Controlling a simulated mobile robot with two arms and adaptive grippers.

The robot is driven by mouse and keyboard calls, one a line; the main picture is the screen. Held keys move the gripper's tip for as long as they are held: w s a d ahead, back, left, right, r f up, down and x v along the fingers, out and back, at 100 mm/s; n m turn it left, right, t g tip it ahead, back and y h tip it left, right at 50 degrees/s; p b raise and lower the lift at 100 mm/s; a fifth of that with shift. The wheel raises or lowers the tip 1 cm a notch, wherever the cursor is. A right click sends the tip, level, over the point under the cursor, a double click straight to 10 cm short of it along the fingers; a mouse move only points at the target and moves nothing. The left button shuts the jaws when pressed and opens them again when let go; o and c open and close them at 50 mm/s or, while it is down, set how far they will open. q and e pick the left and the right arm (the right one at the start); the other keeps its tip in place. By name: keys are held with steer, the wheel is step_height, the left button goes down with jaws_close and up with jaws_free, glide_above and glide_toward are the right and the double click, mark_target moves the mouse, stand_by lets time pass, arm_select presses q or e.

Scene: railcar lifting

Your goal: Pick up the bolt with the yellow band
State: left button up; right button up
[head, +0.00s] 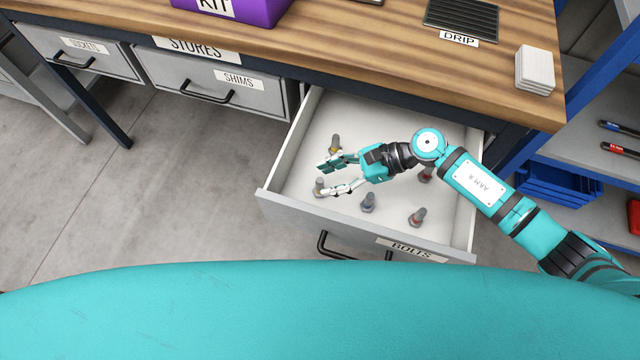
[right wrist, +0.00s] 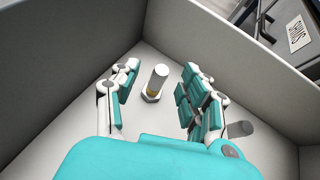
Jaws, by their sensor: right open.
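A bolt (right wrist: 155,84) with a dull yellow-brown band stands upright on its head in the open drawer (head: 440,202). In the right wrist view it is between my fingers and beyond them, not touched. It seems to be the bolt (head: 320,187) by my lower fingertip in the head view, where its band is unclear. Another bolt (head: 335,143), with yellow near its base, stands just above my upper finger in the head view. My right gripper (head: 327,177) is open and empty over the drawer; its fingers also show in the right wrist view (right wrist: 158,86). My left gripper is out of view.
A blue-banded bolt (head: 368,202) and a red-banded bolt (head: 417,216) stand near the drawer front. Another bolt (head: 426,174) is partly under my right arm. The drawer walls enclose them. The wooden bench top (head: 380,50) overhangs behind. A blue shelf unit (head: 590,130) stands at the right.

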mark_target(319, 181)
steer(key=shift+x, duration=1.45)
jaws_close()
